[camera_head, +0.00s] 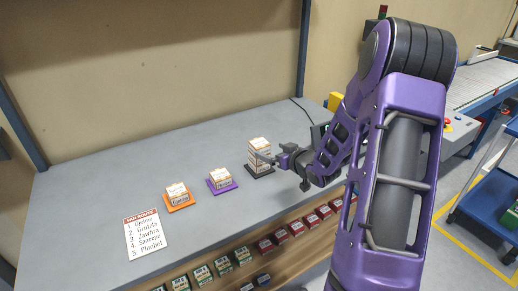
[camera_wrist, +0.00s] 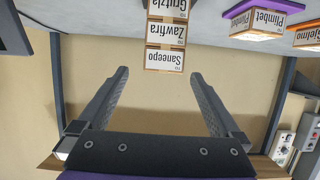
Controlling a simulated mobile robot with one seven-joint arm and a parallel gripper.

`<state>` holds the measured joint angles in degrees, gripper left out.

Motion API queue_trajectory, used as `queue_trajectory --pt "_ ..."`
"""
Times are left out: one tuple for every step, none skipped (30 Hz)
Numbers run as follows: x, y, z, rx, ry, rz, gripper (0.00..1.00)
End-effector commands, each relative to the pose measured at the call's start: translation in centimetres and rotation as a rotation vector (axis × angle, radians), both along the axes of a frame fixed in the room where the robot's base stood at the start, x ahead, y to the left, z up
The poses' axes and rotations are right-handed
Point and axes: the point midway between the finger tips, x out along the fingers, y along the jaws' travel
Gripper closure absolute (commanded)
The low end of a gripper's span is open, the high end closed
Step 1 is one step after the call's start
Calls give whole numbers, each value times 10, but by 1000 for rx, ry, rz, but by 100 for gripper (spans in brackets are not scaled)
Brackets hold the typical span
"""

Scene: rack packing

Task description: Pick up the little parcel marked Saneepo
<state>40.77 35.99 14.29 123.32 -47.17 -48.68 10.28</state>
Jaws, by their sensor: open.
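The Saneepo parcel (camera_wrist: 164,60) is a small white and tan box. It is the top box of a stack, above the Zawfra parcel (camera_wrist: 166,33) and the Grutzla parcel (camera_wrist: 167,8); the wrist view is upside down. In the head view the stack (camera_head: 259,146) stands on a black mat (camera_head: 262,171) at the right of the grey table. My gripper (camera_wrist: 158,74) is open and empty. Its fingers point at the stack, with the Saneepo parcel in line between the tips; how far off it is, I cannot tell. In the head view my gripper (camera_head: 273,159) is beside the stack's right side.
The Plimbet parcel (camera_wrist: 255,24) is on a purple mat (camera_head: 224,187). The Gjelmo parcel (camera_head: 177,190) is on an orange mat (camera_head: 181,204). A printed list (camera_head: 145,235) lies at left. Several small boxes (camera_head: 222,265) line the shelf below the front edge. The table's back is clear.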

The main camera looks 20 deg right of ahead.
Motion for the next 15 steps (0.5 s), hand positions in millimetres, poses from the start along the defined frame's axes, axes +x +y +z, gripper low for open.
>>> queue_trajectory --pt "8 2 -4 0 0 2 0" --pt "12 3 -5 0 1 1 0" --pt "16 3 -7 0 1 0 0" --pt "18 4 -7 0 1 0 0" --pt "20 4 -8 1 1 0 0" --pt "22 4 -8 0 1 0 0" --pt "23 5 -8 0 1 0 0" --pt "25 5 -9 0 0 0 0" --pt "27 6 -9 -1 0 0 0" --pt "30 7 -9 -1 0 1 0" --pt "34 9 -10 0 1 1 0" --pt "40 12 -11 1 0 1 0" --pt "45 14 -11 1 -1 2 0" --pt "49 16 -12 1 0 2 0" --pt "55 18 -12 1 0 2 0"
